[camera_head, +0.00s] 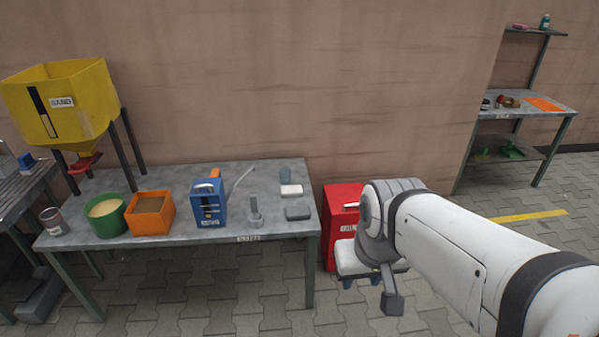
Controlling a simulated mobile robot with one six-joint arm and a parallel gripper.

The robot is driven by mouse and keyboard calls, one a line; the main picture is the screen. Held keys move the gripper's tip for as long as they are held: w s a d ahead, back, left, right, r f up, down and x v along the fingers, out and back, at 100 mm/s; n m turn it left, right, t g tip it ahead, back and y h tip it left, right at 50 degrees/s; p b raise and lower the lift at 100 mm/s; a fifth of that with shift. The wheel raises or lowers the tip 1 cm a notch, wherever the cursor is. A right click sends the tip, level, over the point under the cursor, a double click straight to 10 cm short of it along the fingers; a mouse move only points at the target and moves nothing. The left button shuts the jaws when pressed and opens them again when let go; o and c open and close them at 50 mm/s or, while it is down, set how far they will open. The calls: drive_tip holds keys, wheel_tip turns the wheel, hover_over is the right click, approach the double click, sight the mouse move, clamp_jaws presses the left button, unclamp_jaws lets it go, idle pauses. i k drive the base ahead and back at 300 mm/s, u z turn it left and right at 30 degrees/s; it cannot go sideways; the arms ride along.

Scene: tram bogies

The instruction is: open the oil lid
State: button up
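A red box (338,202) with a white label stands on the floor just right of the table. The label's lettering is too small to read surely, but it may say oil. Its top looks closed, and my arm hides its right part. My arm reaches in from the right, and its grey wrist is in front of the box in the picture. A dark grey part at the arm's end (392,302), likely my gripper, hangs low in front of the box. Its fingers cannot be made out, nor whether it holds anything.
A grey metal table (270,175) left of the box carries a green tub (105,222), an orange bin (151,222), a blue canister (208,212) and small items. A yellow sand hopper (75,110) stands behind it. A white object (347,262) is low before the box.

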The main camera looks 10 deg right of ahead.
sight(343, 198)
drive_tip(key=z, duration=0.2)
drive_tip(key=i, duration=1.8)
drive_tip(key=z, duration=0.4)
